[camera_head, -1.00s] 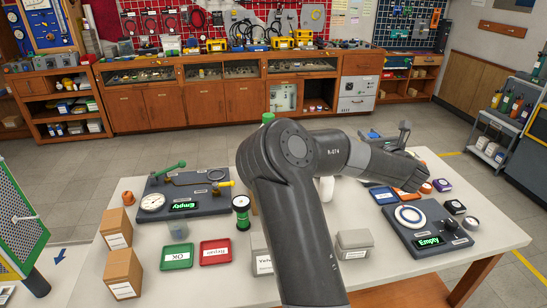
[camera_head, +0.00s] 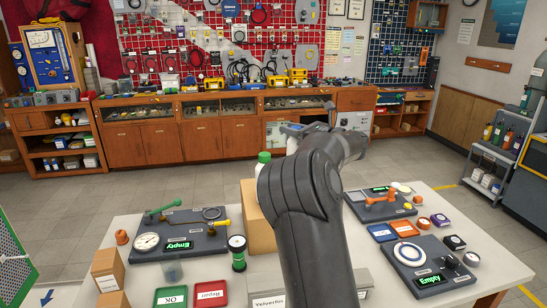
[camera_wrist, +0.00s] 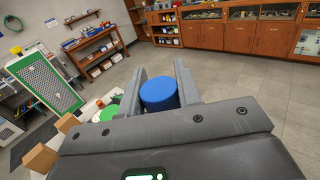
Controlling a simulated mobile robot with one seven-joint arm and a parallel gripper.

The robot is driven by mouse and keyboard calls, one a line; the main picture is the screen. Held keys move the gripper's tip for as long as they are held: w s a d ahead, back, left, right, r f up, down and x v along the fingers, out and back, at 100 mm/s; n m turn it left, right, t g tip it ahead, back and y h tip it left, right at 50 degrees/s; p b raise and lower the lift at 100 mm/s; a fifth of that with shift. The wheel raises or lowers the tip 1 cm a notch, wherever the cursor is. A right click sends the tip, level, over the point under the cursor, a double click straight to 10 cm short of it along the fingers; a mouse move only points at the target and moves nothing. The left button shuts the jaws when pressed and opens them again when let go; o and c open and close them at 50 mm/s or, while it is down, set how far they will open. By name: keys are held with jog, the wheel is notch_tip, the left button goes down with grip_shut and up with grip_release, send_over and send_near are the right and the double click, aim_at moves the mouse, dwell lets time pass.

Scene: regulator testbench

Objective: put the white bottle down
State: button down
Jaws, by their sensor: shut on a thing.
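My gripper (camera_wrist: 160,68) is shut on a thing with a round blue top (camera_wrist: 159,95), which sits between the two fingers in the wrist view. The body below that top is hidden, so I cannot tell whether it is white. In the head view my arm reaches up and over the table, and the held thing does not show clearly. A white bottle with a green cap (camera_head: 263,160) shows just left of my arm, above a cardboard box; its lower part is hidden. A green round top (camera_wrist: 109,112) also shows left of the fingers in the wrist view.
The white table (camera_head: 120,240) carries a gauge board (camera_head: 180,236), a green tray (camera_head: 170,297), a red tray (camera_head: 210,293), a blue tray (camera_head: 382,233) and a right-hand board (camera_head: 425,265). The tall cardboard box (camera_head: 256,220) stands beside my arm. Smaller boxes stand at left.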

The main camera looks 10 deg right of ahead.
jog(key=w+a+f, duration=0.3)
jog(key=a+f, duration=0.1)
jog(key=f, duration=0.3)
jog(key=shift+a+f, duration=0.25)
jog(key=shift+a, duration=0.15)
jog(key=shift+w, duration=0.1)
jog(key=c, duration=1.1)
grip_release()
jog(key=shift+f, duration=0.15)
jog(key=shift+o, duration=0.2)
